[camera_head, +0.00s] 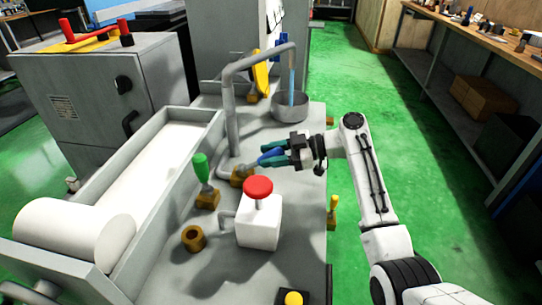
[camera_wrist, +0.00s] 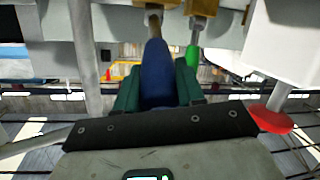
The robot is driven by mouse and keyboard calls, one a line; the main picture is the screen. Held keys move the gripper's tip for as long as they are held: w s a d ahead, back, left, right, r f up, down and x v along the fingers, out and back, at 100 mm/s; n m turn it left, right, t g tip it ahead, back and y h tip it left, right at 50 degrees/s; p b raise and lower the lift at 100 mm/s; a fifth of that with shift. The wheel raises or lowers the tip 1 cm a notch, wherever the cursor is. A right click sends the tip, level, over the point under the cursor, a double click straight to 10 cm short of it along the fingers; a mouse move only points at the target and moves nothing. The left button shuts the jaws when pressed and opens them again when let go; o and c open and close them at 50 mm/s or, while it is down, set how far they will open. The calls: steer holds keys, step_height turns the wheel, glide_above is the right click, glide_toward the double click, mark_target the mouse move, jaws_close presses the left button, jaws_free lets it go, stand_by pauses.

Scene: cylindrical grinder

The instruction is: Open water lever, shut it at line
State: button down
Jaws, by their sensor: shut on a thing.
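The blue water lever (camera_head: 268,156) rises from a brass base (camera_head: 240,178) beside the grey bent pipe (camera_head: 229,110). My gripper (camera_head: 272,155) comes from the right and is shut on the lever's blue handle. In the wrist view, the blue handle (camera_wrist: 156,70) lies between my two green fingers, which hide part of it. A pale blue stream of water (camera_head: 291,72) falls from the pipe's end into a round grey pot (camera_head: 290,107). I cannot make out the water level or a line in the pot.
A green lever (camera_head: 201,167), a red knob (camera_head: 258,188) on a white box, and a brass socket (camera_head: 194,238) stand close by. A yellow lever (camera_head: 333,212) is at the right edge. The green floor (camera_head: 350,80) on the right is clear.

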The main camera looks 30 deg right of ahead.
steer(key=c, duration=0.8)
jaws_free()
steer(key=v, duration=1)
steer(key=shift+s+d+r, duration=0.1)
steer(key=shift+s+d, duration=0.05)
steer(key=shift+d, duration=0.2)
